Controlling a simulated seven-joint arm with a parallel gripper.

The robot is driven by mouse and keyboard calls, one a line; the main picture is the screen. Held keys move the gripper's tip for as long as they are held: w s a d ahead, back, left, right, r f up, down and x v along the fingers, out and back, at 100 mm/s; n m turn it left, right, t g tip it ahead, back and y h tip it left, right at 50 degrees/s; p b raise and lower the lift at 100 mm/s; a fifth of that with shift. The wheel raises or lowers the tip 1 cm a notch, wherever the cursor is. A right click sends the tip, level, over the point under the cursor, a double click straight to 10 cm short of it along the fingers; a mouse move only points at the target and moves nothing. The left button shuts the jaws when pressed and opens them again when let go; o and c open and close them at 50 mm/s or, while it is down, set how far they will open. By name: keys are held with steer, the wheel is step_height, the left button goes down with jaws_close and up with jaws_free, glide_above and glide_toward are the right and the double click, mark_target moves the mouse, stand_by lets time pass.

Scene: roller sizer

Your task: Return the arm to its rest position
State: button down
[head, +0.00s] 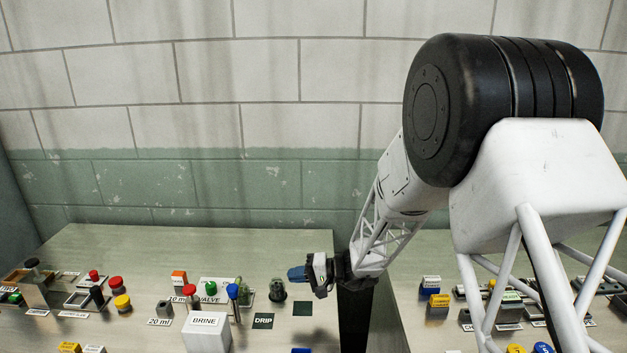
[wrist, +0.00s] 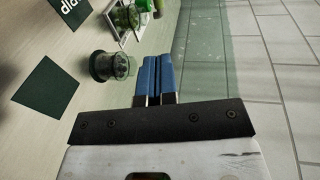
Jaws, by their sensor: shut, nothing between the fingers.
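My gripper (head: 297,273) is at the end of my white arm, over the right end of the left table, a little above its surface in the head view. Its blue fingers also show in the wrist view (wrist: 158,75), side by side with nothing held between them. The fingers point left in the head view, toward a small dark green glass vessel (head: 277,290). In the wrist view this vessel (wrist: 108,66) stands left of the fingers, apart from them.
The left table (head: 130,240) holds a white BRINE box (head: 207,331), a DRIP mat (head: 263,321), a plain green mat (head: 302,309), a blue-topped item (head: 233,292) and red-topped items. A dark gap separates it from the right table (head: 410,320). A block wall stands behind.

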steer(key=s+d+r+n+g+h, duration=0.1)
steer(key=s+d+r+h, duration=0.2)
steer(key=s+d+r, duration=0.35)
steer(key=s+d+r+n+g+h, duration=0.1)
steer(key=s+d+r+h, duration=0.25)
steer(key=s+r, duration=0.55)
steer(key=s+d+r+t+h, duration=0.1)
steer(key=s+d+h, duration=0.2)
steer(key=s, duration=0.4)
steer(key=s+d+r+t+h, duration=0.1)
steer(key=s+d+r+h, duration=0.1)
steer(key=s+d, duration=0.4)
steer(key=s+d+r+m+t+h, duration=0.1)
steer(key=s+d+h, duration=0.3)
steer(key=s, duration=0.5)
steer(key=shift+s+d+r+t, duration=0.3)
steer(key=shift+d+r, duration=0.1)
steer(key=shift+d, duration=0.35)
steer(key=c, duration=1.8)
jaws_free()
steer(key=shift+w, duration=0.1)
steer(key=shift+c, duration=0.2)
